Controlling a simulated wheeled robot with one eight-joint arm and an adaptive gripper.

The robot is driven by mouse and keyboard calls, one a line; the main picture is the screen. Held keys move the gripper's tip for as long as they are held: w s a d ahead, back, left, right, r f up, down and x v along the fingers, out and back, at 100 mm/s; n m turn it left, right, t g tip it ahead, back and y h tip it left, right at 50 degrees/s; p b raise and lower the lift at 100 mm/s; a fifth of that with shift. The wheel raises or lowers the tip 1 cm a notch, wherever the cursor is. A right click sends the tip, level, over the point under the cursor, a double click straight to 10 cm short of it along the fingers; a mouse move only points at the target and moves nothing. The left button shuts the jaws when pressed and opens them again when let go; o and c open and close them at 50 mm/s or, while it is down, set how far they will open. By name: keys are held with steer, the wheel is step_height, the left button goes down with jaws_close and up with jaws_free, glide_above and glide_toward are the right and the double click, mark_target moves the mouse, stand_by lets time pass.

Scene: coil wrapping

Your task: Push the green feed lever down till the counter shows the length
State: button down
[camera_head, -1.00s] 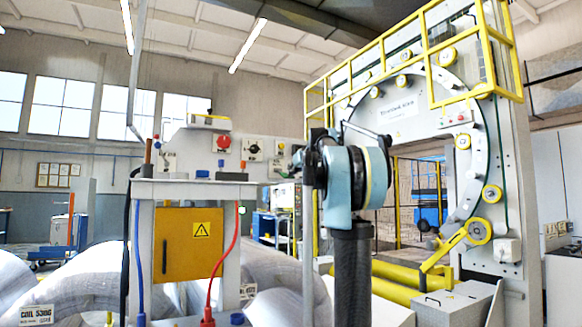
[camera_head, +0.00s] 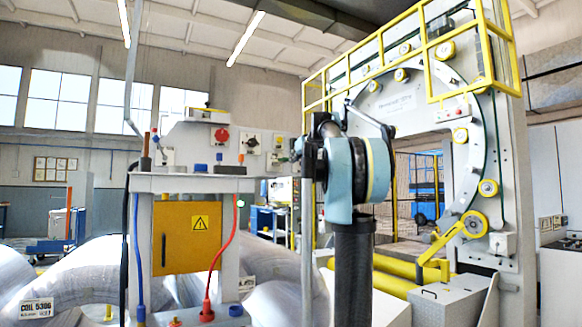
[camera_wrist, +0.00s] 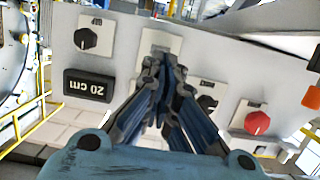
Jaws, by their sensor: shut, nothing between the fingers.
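The wrist view shows a pale control panel (camera_wrist: 225,62) close in front of my gripper (camera_wrist: 160,62). The fingers are shut and empty, with their tips over a light plate (camera_wrist: 162,40) on the panel. The fingers cover part of this plate, and I cannot make out a green lever there. The black counter (camera_wrist: 88,86), left of the fingers, shows 20 cm in upside-down figures. In the head view my arm hides the gripper.
In the wrist view, a black knob (camera_wrist: 86,38) is above the counter and a red button (camera_wrist: 257,122) is right of the fingers. In the head view, a yellow-railed ring machine (camera_head: 484,130) stands right and a cabinet with a yellow door (camera_head: 187,238) stands left.

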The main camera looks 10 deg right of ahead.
steer(key=s+d+f, duration=0.1)
steer(key=s+d, duration=0.1)
steer(key=s, duration=0.6)
steer(key=shift+d+f, duration=0.2)
steer(key=shift+d, duration=0.1)
stand_by(0.4)
steer(key=s+a+f+g, duration=0.25)
steer(key=s+f, duration=0.35)
steer(key=f, duration=0.4)
steer(key=s+a+f+g, duration=0.25)
steer(key=s+f, duration=0.35)
steer(key=f, duration=0.4)
steer(key=s+a+f+g, duration=0.2)
steer(key=s+a+f, duration=0.3)
steer(key=f, duration=0.6)
steer(key=s+d+f+m+g+h, duration=0.1)
steer(key=s+d+f+g+h, duration=0.1)
steer(key=s+f, duration=1.1)
steer(key=s+d+f+m+g+h, duration=0.2)
steer(key=s+d+f, duration=0.3)
steer(key=s+f, duration=0.9)
step_height(320, 180, down, 8)
steer(key=shift+r+m+g+h, duration=0.2)
steer(key=shift+m+g+h, duration=0.1)
steer(key=shift+g+h, duration=0.25)
steer(key=shift+d, duration=0.1)
